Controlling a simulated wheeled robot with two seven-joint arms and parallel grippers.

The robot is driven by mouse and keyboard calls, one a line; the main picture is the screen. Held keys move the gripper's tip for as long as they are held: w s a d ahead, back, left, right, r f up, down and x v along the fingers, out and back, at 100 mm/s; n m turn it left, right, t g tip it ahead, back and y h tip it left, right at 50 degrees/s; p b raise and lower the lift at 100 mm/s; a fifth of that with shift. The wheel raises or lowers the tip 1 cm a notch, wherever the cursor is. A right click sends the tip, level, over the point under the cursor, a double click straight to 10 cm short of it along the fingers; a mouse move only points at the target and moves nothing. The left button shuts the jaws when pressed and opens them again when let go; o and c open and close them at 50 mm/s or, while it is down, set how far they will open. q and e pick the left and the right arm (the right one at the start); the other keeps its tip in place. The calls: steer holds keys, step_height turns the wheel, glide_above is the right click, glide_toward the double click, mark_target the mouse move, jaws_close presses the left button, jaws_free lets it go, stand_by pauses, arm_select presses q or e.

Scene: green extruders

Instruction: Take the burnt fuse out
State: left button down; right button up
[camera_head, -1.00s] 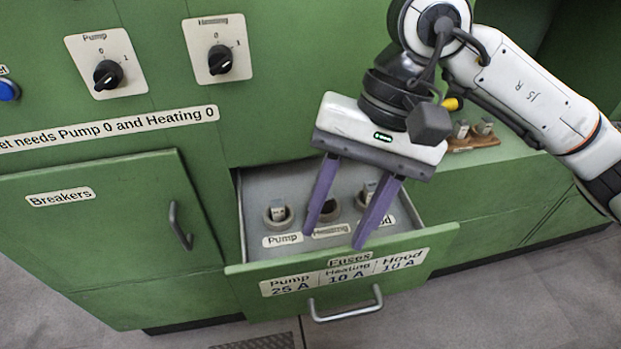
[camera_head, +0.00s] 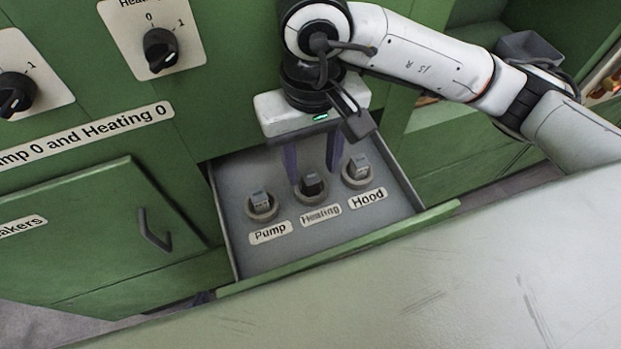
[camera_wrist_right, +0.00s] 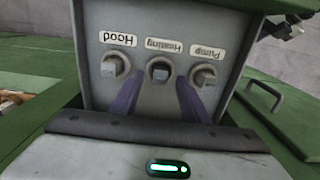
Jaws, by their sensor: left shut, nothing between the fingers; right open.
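The open grey drawer (camera_head: 240,226) holds three fuses in round sockets, labelled Pump, Heating and Hood. The Heating fuse (camera_head: 312,184) is dark, while the Pump fuse (camera_head: 261,199) and Hood fuse (camera_head: 359,167) are light grey. My right gripper (camera_head: 315,172) is open and points down into the drawer, its purple fingers on either side of the Heating fuse. The right wrist view also shows the dark Heating fuse (camera_wrist_right: 160,72) between the spread fingers; I see no clear contact. My left gripper is not in view.
The green drawer front (camera_head: 340,250) stands out toward me. A closed Breakers door (camera_head: 90,240) with a handle is at the left. The Heating knob (camera_head: 160,50) and Pump knob (camera_head: 16,93) are on the panel above. A brown holder (camera_wrist_right: 14,98) shows at the wrist view's left.

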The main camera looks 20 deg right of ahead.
mark_target(311, 174)
steer(key=shift+w+f, duration=0.2)
steer(key=shift+f, duration=1.65)
jaws_close()
